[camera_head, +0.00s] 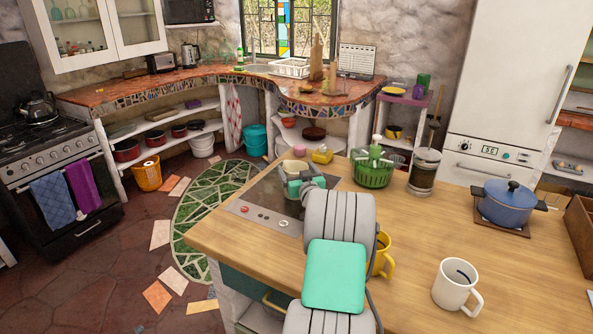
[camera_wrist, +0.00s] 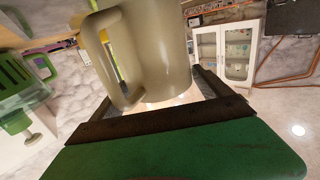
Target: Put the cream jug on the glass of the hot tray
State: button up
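The cream jug (camera_head: 294,167) shows in the head view at the far end of my gripper (camera_head: 301,182). In the wrist view, which is upside down, the jug (camera_wrist: 160,50) fills the upper middle with its handle (camera_wrist: 103,65) to the left. The jug is between the fingers of my gripper (camera_wrist: 165,110); whether they press on it I cannot tell. The jug is upright, and its base is out of view. The hot tray (camera_head: 258,207) has dark glass and a front strip with knobs. The jug and gripper overlap its far right part; contact with the glass is hidden.
A yellow cup (camera_head: 322,155) and a green basket (camera_head: 373,170) with a bottle stand behind and right. A glass canister (camera_head: 423,172), blue pot (camera_head: 507,203), white mug (camera_head: 455,284) and yellow mug (camera_head: 382,255) stand on the wooden counter (camera_head: 420,240).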

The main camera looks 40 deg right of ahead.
jog(key=shift+o, duration=1)
